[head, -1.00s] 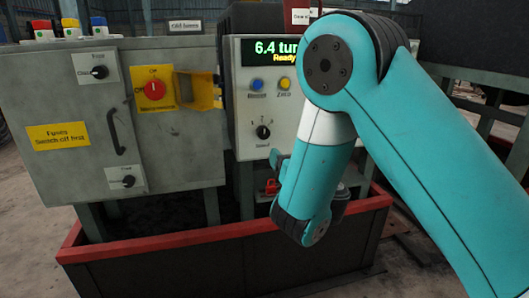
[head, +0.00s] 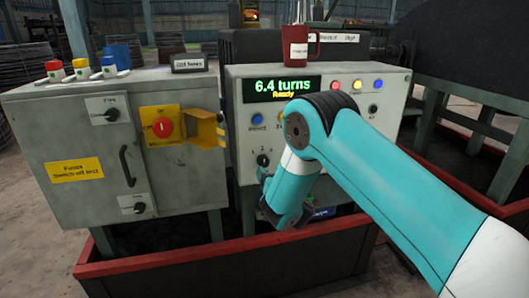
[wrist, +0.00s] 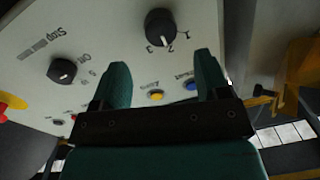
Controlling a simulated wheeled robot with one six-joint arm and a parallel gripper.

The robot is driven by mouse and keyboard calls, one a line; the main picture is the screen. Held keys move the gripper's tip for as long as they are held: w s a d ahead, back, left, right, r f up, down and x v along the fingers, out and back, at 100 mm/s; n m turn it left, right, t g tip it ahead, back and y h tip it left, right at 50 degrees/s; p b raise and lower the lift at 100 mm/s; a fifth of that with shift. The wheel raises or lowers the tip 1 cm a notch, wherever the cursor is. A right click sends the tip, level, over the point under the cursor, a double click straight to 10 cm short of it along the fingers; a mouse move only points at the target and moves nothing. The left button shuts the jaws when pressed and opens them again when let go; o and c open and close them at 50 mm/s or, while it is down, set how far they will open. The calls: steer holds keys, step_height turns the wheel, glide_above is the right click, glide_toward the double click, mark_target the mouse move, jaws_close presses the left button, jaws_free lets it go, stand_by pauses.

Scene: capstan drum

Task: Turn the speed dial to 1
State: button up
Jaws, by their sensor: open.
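The speed dial (head: 263,160) is a black knob low on the left of the grey display panel, marked 1, 2 and 3. In the wrist view the dial (wrist: 160,28) shows upside down at the top, its white mark seeming to point near the 2. My gripper (wrist: 160,78) is open and empty, its two green fingers apart and pointing at the panel. The dial shows beyond the gap between the fingertips, and I see no contact. In the head view my wrist is just below and right of the dial, with the fingers mostly hidden.
The display (head: 282,88) reads 6.4 turns, Ready. A blue button (head: 257,118) and a yellow button (wrist: 156,96) lie near the dial. Another knob (wrist: 62,70) is on the same panel. A yellow guard (head: 205,128) juts out to the left. A red mug (head: 293,53) stands on top.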

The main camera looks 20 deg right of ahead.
mark_target(264, 162)
steer(key=shift+w+a+p, duration=0.2)
steer(key=shift+w+p, duration=0.9)
steer(key=shift+w, duration=2.3)
steer(key=c, duration=0.9)
steer(key=shift+a, duration=0.2)
steer(key=shift+c, duration=0.2)
steer(key=shift+d, duration=0.15)
steer(key=shift+n+b, duration=0.6)
steer(key=shift+n, duration=1.2)
steer(key=n+b, duration=0.1)
steer(key=n, duration=0.4)
steer(key=shift+r, duration=0.1)
